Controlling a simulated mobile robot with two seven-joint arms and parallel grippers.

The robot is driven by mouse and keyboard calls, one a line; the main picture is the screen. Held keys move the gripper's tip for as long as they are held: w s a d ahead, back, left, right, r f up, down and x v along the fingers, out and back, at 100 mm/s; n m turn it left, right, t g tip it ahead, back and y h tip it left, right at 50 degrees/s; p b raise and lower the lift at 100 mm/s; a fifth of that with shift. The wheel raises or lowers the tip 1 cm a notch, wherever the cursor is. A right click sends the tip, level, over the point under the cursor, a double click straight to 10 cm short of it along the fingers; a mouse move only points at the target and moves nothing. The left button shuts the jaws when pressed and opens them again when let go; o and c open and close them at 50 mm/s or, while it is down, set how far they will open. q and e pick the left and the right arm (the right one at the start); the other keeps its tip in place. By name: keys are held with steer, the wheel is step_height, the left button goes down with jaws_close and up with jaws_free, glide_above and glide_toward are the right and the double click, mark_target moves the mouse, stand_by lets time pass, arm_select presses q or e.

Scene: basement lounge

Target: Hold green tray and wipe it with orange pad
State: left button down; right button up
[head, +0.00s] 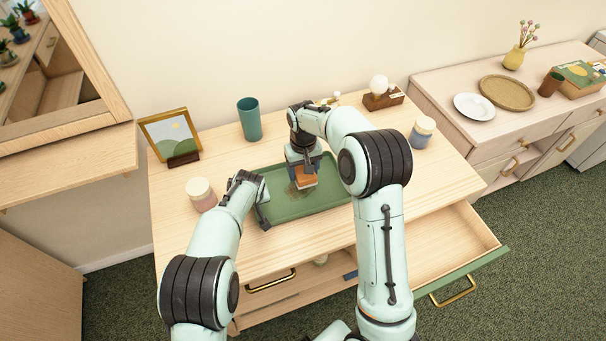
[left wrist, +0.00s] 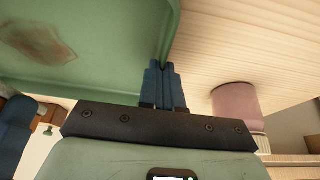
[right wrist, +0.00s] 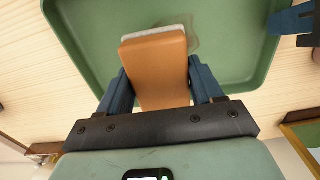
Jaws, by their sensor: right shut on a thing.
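The green tray (head: 322,206) lies flat on the wooden dresser top, with a brownish stain (left wrist: 38,45) on its floor. My right gripper (head: 303,172) is shut on the orange pad (right wrist: 158,65), which has a pale underside, and holds it over the tray beside the stain. I cannot tell whether the pad touches the tray. My left gripper (left wrist: 165,82) is at the tray's left rim, its blue fingers close together with the rim running in between them. The fingertips are partly hidden in the head view.
A pink jar (head: 201,194) stands left of the tray, near my left gripper. A picture frame (head: 171,136), a teal cup (head: 249,119), a wooden block holder (head: 383,99) and a blue-banded jar (head: 422,132) stand around it. An open drawer (head: 455,245) juts out at front right.

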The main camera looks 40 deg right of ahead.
steer(key=shift+r, duration=1)
